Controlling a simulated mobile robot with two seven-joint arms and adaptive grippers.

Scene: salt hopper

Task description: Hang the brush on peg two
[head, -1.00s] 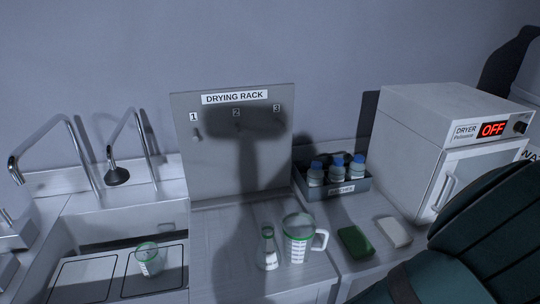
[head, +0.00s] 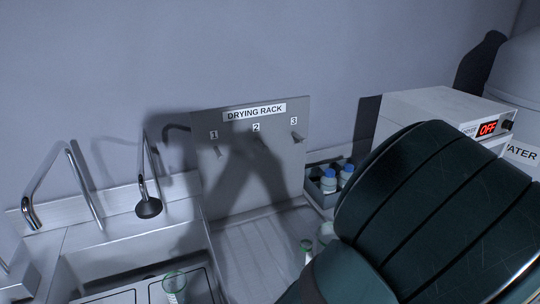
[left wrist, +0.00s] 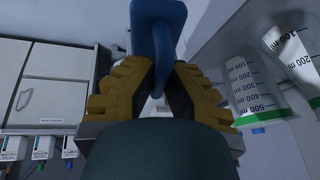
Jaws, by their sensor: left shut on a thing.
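The drying rack (head: 210,190) is an upright grey board with three numbered pegs. Peg two (head: 258,141) sits under label 2 in the middle, within a dark shadow. It looks bare, as do peg one (head: 217,151) and peg three (head: 297,138). In the left wrist view, my left gripper (left wrist: 158,88), with yellow ribbed fingers, is shut on a blue part (left wrist: 157,32), apparently the brush's handle. The rest of the brush cannot be made out. Neither gripper shows in the head view.
My dark teal arm link covers the lower right of the head view. A sink (head: 60,270) with taps lies at left. The dryer (head: 440,105) and a crate of blue-capped bottles (head: 318,192) stand at right. Measuring vessels (left wrist: 250,85) show at right in the wrist view.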

